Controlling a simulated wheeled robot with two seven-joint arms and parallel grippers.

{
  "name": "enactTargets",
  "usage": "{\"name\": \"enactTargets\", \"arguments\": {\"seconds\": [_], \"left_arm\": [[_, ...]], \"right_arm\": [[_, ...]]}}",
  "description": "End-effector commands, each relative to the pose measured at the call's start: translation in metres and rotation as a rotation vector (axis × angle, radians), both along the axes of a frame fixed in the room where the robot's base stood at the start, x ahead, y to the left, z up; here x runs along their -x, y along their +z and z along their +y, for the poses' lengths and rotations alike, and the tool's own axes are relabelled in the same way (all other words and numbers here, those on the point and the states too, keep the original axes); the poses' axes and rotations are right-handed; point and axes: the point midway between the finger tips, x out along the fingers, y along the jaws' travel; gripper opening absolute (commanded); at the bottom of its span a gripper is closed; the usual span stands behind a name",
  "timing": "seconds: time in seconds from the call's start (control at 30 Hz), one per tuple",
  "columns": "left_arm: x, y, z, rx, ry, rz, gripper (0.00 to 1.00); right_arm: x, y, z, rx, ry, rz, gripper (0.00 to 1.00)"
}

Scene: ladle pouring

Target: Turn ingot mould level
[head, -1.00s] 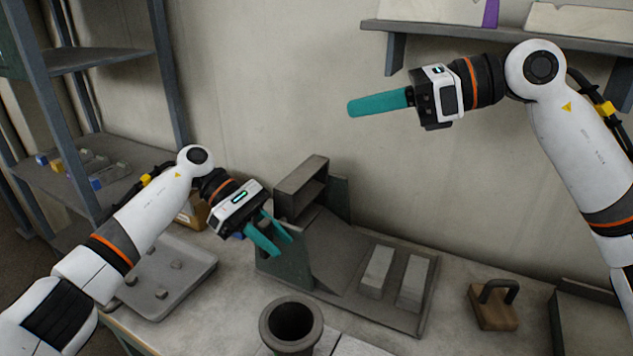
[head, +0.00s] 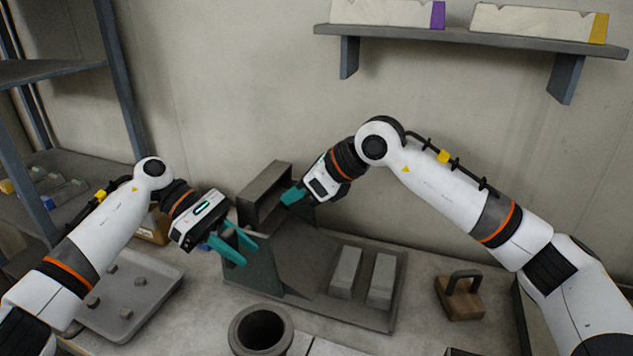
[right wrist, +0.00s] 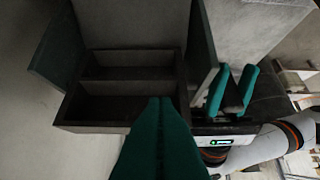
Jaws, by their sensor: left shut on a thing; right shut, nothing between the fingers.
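The ingot mould (head: 264,187) is a dark grey open box, turned on its side in its stand (head: 265,270). Its open face, with a divider inside, shows in the right wrist view (right wrist: 85,128). My left gripper (head: 233,244) is beside the stand's left plate, its teal fingers closed on a part that they mostly hide. Those fingers also show in the right wrist view (right wrist: 234,92). My right gripper (head: 288,197) is shut and empty, its fingertips at the mould's open side. Those tips overlap the mould's rim in the right wrist view (right wrist: 160,101); I cannot tell whether they touch.
Two pale bars (head: 345,271) lie on the stand's base. A round dark pot (head: 260,318) stands in front. A tray (head: 160,300) with small lumps is at left. A wooden block with a handle (head: 461,303) sits at right. A wall shelf (head: 460,36) hangs above.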

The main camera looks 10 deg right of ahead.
Motion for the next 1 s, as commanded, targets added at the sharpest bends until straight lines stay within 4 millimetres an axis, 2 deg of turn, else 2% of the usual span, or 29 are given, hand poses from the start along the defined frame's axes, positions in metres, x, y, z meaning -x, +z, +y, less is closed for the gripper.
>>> {"name": "enactTargets", "arguments": {"seconds": [0.03,0.2,0.63,0.8,1.0], "left_arm": [[0.000,0.001,0.000,0.001,0.001,-0.002,0.00],[0.000,0.001,0.000,0.001,0.001,-0.002,0.00],[0.000,0.001,0.000,0.001,0.001,-0.002,0.00],[0.000,0.001,0.000,0.001,0.001,-0.002,0.00],[0.000,0.002,-0.001,0.001,-0.002,-0.002,0.00]], "right_arm": [[-0.005,0.004,0.009,-0.003,0.002,-0.005,0.00],[-0.014,0.005,0.022,-0.002,0.001,-0.003,0.00],[-0.017,0.005,0.026,-0.001,0.001,-0.003,0.00],[-0.024,0.009,0.037,-0.002,0.002,-0.004,0.00],[-0.024,0.008,0.038,-0.003,0.003,-0.004,0.00]]}}
